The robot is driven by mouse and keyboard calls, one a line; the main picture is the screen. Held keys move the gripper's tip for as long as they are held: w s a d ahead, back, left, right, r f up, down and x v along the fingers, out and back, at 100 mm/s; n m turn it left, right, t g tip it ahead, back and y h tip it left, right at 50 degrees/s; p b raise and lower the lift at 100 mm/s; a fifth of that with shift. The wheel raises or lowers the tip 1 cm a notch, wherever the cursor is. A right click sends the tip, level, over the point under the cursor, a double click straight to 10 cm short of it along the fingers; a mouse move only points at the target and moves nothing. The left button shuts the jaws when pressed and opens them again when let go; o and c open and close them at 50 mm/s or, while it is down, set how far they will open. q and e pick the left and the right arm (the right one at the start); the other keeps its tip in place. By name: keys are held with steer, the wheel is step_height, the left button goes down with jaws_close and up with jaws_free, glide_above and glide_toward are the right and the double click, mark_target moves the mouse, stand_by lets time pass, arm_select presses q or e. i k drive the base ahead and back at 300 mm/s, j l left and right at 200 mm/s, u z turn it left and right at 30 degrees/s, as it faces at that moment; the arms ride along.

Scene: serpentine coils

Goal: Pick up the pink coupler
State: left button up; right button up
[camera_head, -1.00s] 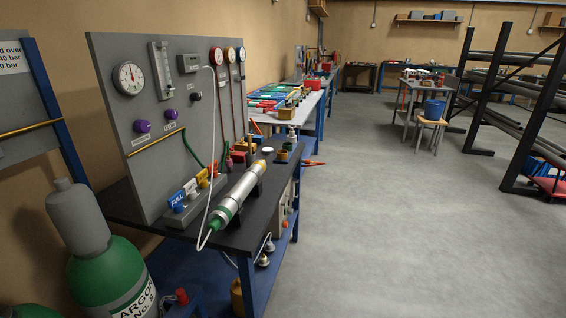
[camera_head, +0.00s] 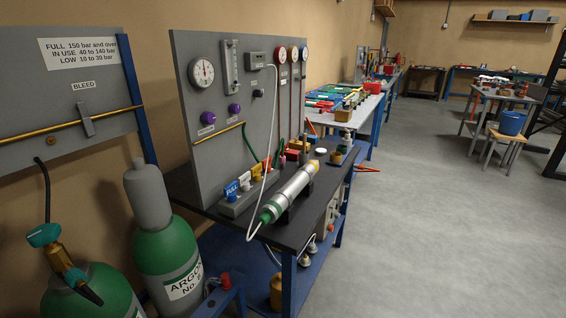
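A small pink piece (camera_head: 282,159), which looks like the pink coupler, is on the dark workbench (camera_head: 318,212) near the foot of the grey gauge panel (camera_head: 214,130). It is close to the red block (camera_head: 292,154) and behind the silver cylinder (camera_head: 293,190). It is too small and crowded to tell its exact shape or what it touches. Neither of my grippers shows in this view.
Green argon cylinders (camera_head: 165,245) stand left of the bench. A white hose (camera_head: 266,165) loops down to the silver cylinder's green end. A row of coloured tags (camera_head: 245,183) stands at the panel's foot. Open grey floor (camera_head: 430,240) lies to the right.

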mark_target(282, 158)
steer(key=i+l+u, duration=0.1)
steer(key=u, duration=0.3)
steer(key=l+u, duration=0.25)
steer(key=u, duration=0.2)
steer(key=i+l+u, duration=0.15)
steer(key=l+u, duration=0.2)
steer(key=l, duration=1.15)
steer(key=l+u, duration=0.35)
steer(key=l, duration=1.1)
